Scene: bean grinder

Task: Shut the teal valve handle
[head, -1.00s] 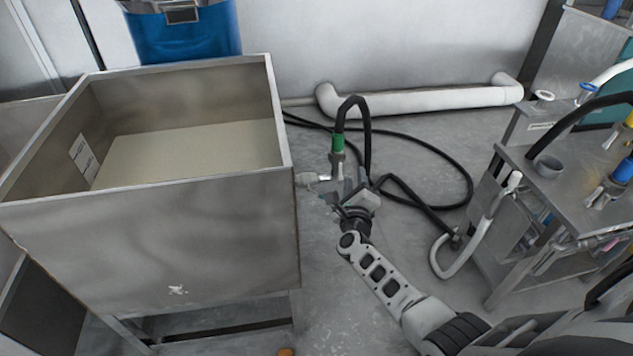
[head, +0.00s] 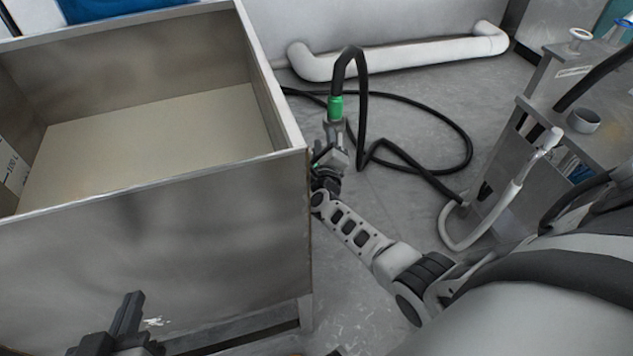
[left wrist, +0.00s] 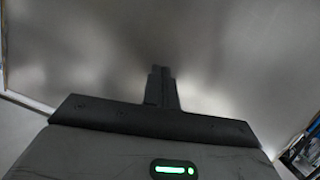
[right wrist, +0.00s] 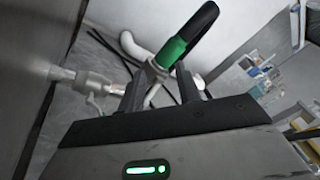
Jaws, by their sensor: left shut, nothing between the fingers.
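I cannot make out a teal handle in any view. A metal valve fitting (right wrist: 95,82) with a small lever projects from the steel bin's side in the right wrist view. A hose end with a green collar (head: 335,107) stands beside the bin; the collar also shows in the right wrist view (right wrist: 170,52). My right gripper (head: 332,135) is just below this collar. Its fingers (right wrist: 163,88) are apart, with the hose fitting seen between them; contact is unclear. My left gripper (head: 130,302) is shut and empty before the bin's front wall; its fingers meet in the left wrist view (left wrist: 160,84).
The open steel bin (head: 150,250) fills the left side and its wall stands close to both grippers. A black hose (head: 470,165) loops over the floor. A white pipe (head: 400,62) runs along the back wall. A metal cart (head: 545,110) stands at right.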

